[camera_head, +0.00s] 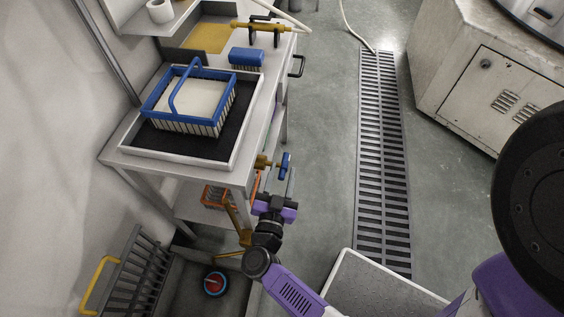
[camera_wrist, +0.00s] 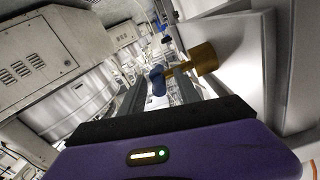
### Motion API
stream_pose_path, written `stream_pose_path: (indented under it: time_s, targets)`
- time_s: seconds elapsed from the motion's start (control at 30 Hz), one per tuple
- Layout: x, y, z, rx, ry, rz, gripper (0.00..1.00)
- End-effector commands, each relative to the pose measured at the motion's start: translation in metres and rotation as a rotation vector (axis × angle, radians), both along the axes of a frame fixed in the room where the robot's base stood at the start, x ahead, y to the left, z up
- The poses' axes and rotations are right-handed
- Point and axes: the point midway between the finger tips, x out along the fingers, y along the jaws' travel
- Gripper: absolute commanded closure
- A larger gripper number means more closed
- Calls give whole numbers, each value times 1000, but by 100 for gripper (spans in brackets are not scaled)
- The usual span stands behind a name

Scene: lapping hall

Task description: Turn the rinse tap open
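The rinse tap has a brass body (camera_head: 262,162) and a blue handle (camera_head: 285,166). It sticks out from the right end of the bench, below the top. In the wrist view the blue handle (camera_wrist: 157,80) is ahead of my gripper, with the brass body (camera_wrist: 202,59) to its right. My gripper (camera_head: 277,184) is just below the tap in the head view. In the wrist view its two fingers (camera_wrist: 159,94) stand apart, with the handle showing between their tips. I cannot tell whether they touch it.
A tray (camera_head: 150,160) with a blue basket (camera_head: 160,105) stands on the bench, near a blue brush (camera_head: 246,57). A basin with a dark rack (camera_head: 150,275) lies below left. A floor grate (camera_head: 382,150) and a pale cabinet (camera_head: 465,85) are to the right, with clear floor between.

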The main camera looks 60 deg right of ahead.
Motion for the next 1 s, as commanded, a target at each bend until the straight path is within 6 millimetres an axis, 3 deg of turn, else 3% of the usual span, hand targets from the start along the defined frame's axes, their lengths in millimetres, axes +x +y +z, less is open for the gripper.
stream_pose_path:
  time_s: [0.23,0.6,0.63,0.83,1.0]
  targets:
    - [11,-30,0,-1,0,1,61]
    - [13,-36,0,1,-1,2,61]
    - [13,-36,0,1,-1,2,63]
    - [13,-36,0,0,-1,2,100]
    - [13,-36,0,0,-1,2,100]
